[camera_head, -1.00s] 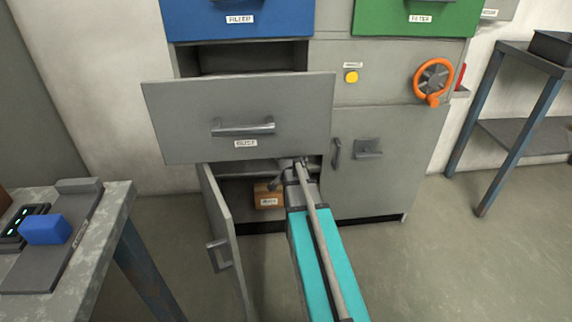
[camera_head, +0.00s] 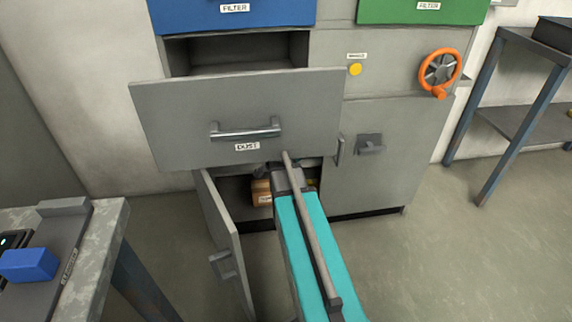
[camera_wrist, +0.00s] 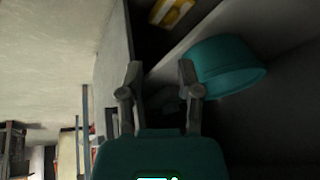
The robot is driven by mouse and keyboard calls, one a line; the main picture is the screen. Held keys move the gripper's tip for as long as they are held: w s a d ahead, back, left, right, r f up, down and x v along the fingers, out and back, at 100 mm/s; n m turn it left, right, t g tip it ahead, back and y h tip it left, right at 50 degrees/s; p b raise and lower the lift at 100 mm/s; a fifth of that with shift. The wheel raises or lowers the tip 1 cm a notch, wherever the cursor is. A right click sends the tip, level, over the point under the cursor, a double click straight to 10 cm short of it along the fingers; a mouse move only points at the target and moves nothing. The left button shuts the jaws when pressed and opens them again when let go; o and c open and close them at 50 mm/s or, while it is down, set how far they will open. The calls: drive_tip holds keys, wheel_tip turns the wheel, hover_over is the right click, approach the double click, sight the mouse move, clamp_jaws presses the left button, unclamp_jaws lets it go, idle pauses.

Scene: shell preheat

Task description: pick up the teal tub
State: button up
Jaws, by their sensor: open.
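The teal tub (camera_wrist: 232,66) shows in the wrist view, right of my gripper's right finger, inside a dark compartment. It appears tilted in that view because the camera is turned. My gripper (camera_wrist: 158,80) is open, and nothing shows between its fingers. Its right finger overlaps the tub's left edge in the picture; I cannot tell whether they touch. In the head view the tub is hidden, and my arm reaches into the lower compartment below the drawer marked DUST (camera_head: 235,115).
The cabinet's lower left door (camera_head: 225,245) stands open beside my arm. The DUST drawer juts out above it. A brown box (camera_head: 262,192) sits inside the compartment. A yellow item (camera_wrist: 172,12) shows in the wrist view. A workbench (camera_head: 95,265) with a blue block (camera_head: 28,265) stands at left.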

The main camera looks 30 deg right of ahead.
drive_tip(key=shift+d, duration=0.35)
drive_tip(key=w+d, duration=0.2)
drive_tip(key=d, duration=0.1)
drive_tip(key=w+d, duration=0.2)
drive_tip(key=d, duration=0.1)
drive_tip(key=w+d, duration=0.2)
drive_tip(key=d, duration=0.2)
drive_tip(key=shift+w, duration=0.4)
drive_tip(key=shift+d+f+b, duration=0.15)
drive_tip(key=shift+f+b, duration=0.65)
drive_tip(key=shift+f, duration=0.05)
drive_tip(key=shift+b+x, duration=1.5)
drive_tip(key=shift+x, duration=0.1)
clamp_jaws()
